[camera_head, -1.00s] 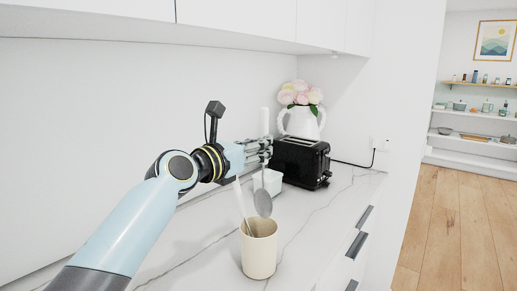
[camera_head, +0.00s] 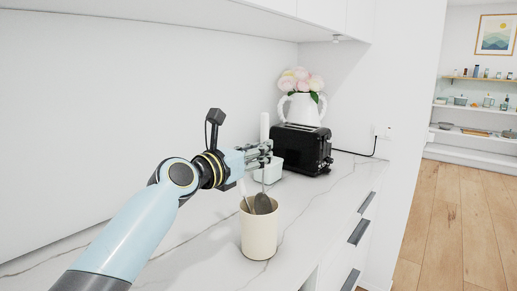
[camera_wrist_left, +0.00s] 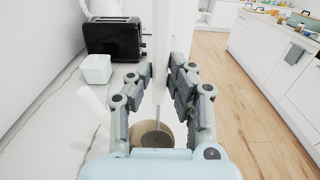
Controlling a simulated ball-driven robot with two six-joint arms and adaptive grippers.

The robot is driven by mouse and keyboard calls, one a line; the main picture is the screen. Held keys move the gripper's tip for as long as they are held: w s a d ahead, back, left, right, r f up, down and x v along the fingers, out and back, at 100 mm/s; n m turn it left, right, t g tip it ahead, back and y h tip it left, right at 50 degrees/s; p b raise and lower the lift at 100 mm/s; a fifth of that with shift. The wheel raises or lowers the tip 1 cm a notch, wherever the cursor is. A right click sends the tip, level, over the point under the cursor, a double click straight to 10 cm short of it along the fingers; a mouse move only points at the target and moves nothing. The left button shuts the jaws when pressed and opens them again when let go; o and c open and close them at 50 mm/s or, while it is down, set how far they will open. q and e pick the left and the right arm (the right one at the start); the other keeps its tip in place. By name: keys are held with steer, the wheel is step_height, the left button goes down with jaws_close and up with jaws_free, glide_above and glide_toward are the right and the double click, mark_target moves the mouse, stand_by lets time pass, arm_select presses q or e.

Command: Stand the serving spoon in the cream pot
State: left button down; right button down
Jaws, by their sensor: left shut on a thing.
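The serving spoon has a white handle (camera_head: 264,127) and a grey bowl (camera_head: 263,204). My left gripper (camera_head: 266,150) is shut on it and holds it upright, bowl down. The cream pot (camera_head: 259,236) stands upright on the counter below the gripper. The spoon's bowl is at the pot's mouth; how deep it reaches inside I cannot tell. Another utensil with a pale handle (camera_head: 246,192) leans in the pot. In the left wrist view the spoon handle (camera_wrist_left: 160,45) rises between the fingers, and the pot (camera_wrist_left: 151,134) is partly hidden behind them. My right gripper is not in view.
A black toaster (camera_head: 302,150) and a pale square container (camera_head: 270,172) stand behind the pot. A white pitcher with flowers (camera_head: 303,108) is beyond the toaster. The marble counter (camera_head: 315,205) right of the pot is clear. A wall cabinet hangs above.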

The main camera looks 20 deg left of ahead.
arm_select(q)
steer(key=c, duration=1.1)
jaws_free()
steer(key=shift+c, duration=0.2)
steer(key=shift+s, duration=0.1)
steer(key=v, duration=1.2)
